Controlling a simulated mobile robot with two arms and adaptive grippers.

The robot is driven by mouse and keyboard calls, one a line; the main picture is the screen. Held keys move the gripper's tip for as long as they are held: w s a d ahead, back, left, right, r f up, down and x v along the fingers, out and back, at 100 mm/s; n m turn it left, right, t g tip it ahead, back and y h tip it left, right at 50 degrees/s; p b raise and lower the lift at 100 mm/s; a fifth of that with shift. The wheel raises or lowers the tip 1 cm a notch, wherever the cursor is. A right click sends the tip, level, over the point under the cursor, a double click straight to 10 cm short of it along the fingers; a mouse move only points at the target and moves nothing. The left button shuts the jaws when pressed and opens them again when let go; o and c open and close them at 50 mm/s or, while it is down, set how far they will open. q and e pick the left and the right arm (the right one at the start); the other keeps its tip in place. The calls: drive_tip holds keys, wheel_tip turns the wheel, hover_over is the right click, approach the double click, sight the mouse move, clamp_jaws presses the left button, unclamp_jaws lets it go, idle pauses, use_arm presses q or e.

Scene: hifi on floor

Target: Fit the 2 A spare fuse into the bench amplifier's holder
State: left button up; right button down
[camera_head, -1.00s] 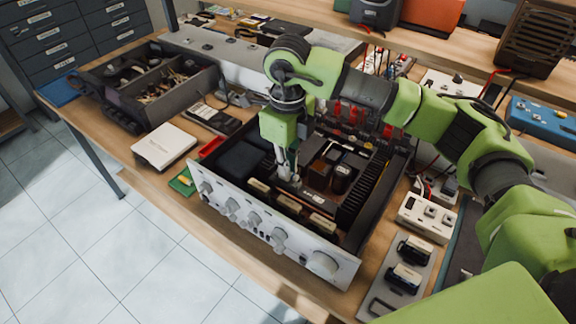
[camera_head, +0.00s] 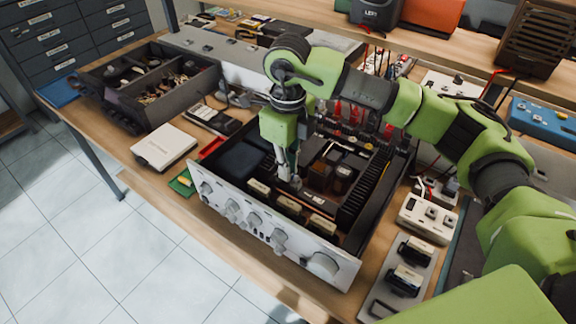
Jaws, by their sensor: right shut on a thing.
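The bench amplifier (camera_head: 270,235) sits open on the bench, its silver front panel with knobs facing the near edge. My right gripper (camera_head: 289,180) points down inside the amplifier's chassis, near the middle, close behind the front panel. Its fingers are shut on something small. The spare fuse cannot be made out between the fingers, and the fuse holder is hidden or too small to tell. My left gripper is not in view.
A white box (camera_head: 163,147), a red tray (camera_head: 212,147) and a green piece (camera_head: 182,183) lie left of the amplifier. A dark divided bin (camera_head: 170,92) stands at the back left. A white device (camera_head: 427,218) and a metal plate with black parts (camera_head: 398,280) lie close on the right.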

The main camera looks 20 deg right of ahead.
drive_tip(key=shift+f+b, duration=0.75)
drive_tip(key=shift+f, duration=0.1)
idle(0.6)
drive_tip(key=c, duration=2)
unclamp_jaws()
drive_tip(key=shift+c, duration=0.2)
drive_tip(key=shift+r, duration=0.15)
wheel_tip(320, 180, up, 12)
